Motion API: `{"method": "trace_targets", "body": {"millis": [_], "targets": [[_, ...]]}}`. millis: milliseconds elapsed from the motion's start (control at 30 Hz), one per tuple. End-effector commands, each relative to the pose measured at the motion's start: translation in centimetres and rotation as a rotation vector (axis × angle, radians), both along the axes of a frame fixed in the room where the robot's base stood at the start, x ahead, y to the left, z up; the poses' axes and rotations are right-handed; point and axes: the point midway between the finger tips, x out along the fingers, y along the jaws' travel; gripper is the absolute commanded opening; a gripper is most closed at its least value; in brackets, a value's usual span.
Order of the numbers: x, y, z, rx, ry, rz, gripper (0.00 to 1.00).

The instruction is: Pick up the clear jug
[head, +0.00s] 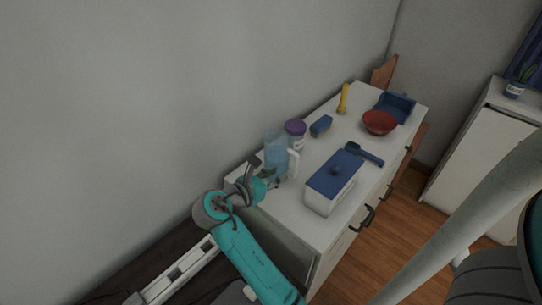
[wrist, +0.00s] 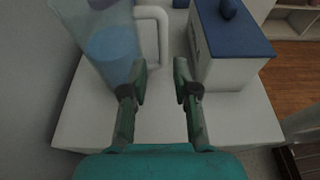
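The clear jug (head: 274,143) is a bluish see-through pitcher with a white handle on its right side. It stands near the close end of the white dresser top. In the wrist view the jug (wrist: 110,45) is at the upper left, tilted in the picture, with its handle between the directions of my two fingers. My gripper (wrist: 160,78) is open and empty, its fingers apart over the dresser top. The left fingertip overlaps the jug's lower right edge in that view; whether they touch I cannot tell. In the head view my gripper (head: 268,183) partly hides the jug's base.
A white box with a blue lid (head: 333,181) stands right of the jug, and also close to my right finger in the wrist view (wrist: 232,50). A purple-lidded container (head: 295,133) is behind the jug. A blue brush (head: 365,153), red bowl (head: 379,122) and wall (head: 150,90) are nearby.

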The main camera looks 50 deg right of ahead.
Motion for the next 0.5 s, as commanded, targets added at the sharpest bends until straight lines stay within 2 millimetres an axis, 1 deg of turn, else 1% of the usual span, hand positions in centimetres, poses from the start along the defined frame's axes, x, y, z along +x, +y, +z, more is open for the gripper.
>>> {"method": "trace_targets", "body": {"millis": [233,333,500], "targets": [[-0.3,-3.5,-1.1,0.000,0.002,-0.004,0.29],[-0.4,-4.4,-1.4,0.000,0.002,-0.003,0.29],[-0.4,-5.3,-1.6,0.000,0.000,-0.001,0.29]]}}
